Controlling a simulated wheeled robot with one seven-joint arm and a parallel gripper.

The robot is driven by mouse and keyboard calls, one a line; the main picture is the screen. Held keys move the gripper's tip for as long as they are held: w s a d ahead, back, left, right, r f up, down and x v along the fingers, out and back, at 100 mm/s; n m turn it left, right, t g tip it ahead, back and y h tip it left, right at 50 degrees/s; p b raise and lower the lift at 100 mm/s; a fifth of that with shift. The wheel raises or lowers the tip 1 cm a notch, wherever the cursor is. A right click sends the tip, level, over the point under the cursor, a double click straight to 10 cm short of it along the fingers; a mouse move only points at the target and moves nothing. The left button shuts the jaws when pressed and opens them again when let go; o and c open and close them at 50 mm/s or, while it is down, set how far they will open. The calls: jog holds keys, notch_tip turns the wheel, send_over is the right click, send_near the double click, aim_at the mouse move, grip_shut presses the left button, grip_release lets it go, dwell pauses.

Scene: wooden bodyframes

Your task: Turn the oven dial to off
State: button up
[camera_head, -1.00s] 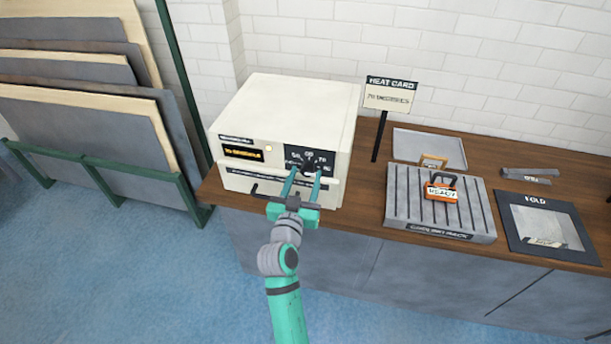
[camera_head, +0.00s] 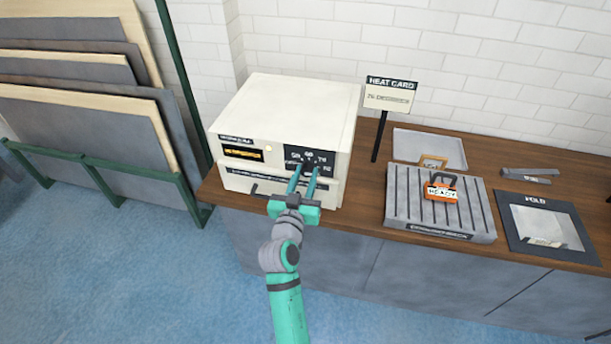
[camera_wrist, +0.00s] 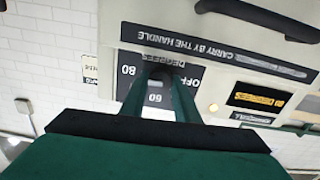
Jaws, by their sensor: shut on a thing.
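The cream oven (camera_head: 285,105) stands on the wooden counter. Its black dial panel (camera_head: 329,156) is at the front right and carries temperature marks; "OFF", "60" and "80" show in the wrist view. My gripper (camera_head: 306,168) reaches the panel from the front. Its two green fingers are shut on the dark dial (camera_wrist: 158,74), which shows only partly between the fingertips in the wrist view. In the head view the fingers largely hide the dial, and I cannot tell where its pointer stands.
A lit display (camera_head: 243,153) and small lamp (camera_head: 268,149) sit left of the panel. A handle bar runs below.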

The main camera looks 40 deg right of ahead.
jog(key=n, duration=0.4)
jog(key=shift+n, duration=0.3)
jog(key=n, duration=0.4)
jog(key=shift+n, duration=0.3)
jog(key=n, duration=1.3)
jog(key=shift+f+n, duration=0.1)
jog(key=shift+n, duration=0.2)
jog(key=n, duration=0.9)
jog(key=shift+n, duration=1.6)
